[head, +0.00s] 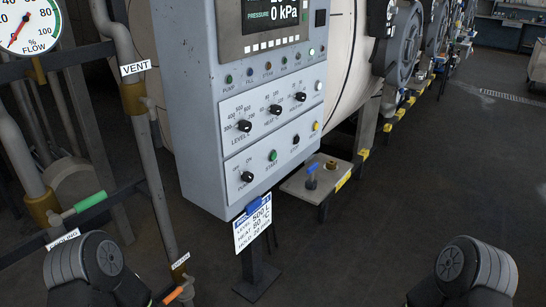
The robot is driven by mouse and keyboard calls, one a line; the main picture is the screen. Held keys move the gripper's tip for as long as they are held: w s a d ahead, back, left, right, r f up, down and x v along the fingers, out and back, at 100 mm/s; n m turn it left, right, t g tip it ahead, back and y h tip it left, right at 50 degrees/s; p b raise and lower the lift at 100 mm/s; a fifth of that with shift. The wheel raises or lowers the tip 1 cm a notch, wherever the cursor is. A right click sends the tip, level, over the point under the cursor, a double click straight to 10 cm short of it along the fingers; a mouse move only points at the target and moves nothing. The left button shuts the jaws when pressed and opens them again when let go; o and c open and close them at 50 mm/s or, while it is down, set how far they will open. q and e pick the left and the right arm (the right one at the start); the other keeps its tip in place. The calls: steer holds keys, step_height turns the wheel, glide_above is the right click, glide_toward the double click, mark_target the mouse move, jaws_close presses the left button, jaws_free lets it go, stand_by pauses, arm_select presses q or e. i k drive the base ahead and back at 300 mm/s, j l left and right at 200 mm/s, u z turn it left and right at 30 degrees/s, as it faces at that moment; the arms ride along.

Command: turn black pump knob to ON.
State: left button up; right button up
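The black pump knob (247,177) is at the lower left of the grey control panel (202,130) in the head view. Small position marks are printed above it and a partly readable pump label below it. The knob has a light pointer mark, but it is too small to tell for certain which position it points at. Nothing touches the knob. Neither of my grippers shows; only dark rounded parts of my arms appear at the bottom left and bottom right, well below the panel.
Three black dials, including level (244,126) and heat (274,109), sit above. A green start button (272,155) is right of the pump knob. A paper tag (253,224) hangs below the panel. Pipes with a green-handled valve (90,202) stand left.

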mark_target(247, 176)
steer(key=i+l+u, duration=0.1)
steer(key=l, duration=0.4)
steer(key=i+l+u, duration=0.1)
steer(key=i+l, duration=0.15)
steer(key=l, duration=0.25)
steer(key=i+l+u, duration=0.1)
steer(key=l, duration=0.45)
steer(key=i+l+u, duration=0.1)
steer(key=l, duration=0.4)
steer(key=i+l+u, duration=0.1)
steer(key=l, duration=0.45)
steer(key=i+l+u, duration=0.1)
steer(key=l, duration=0.5)
steer(key=i+j, duration=0.05)
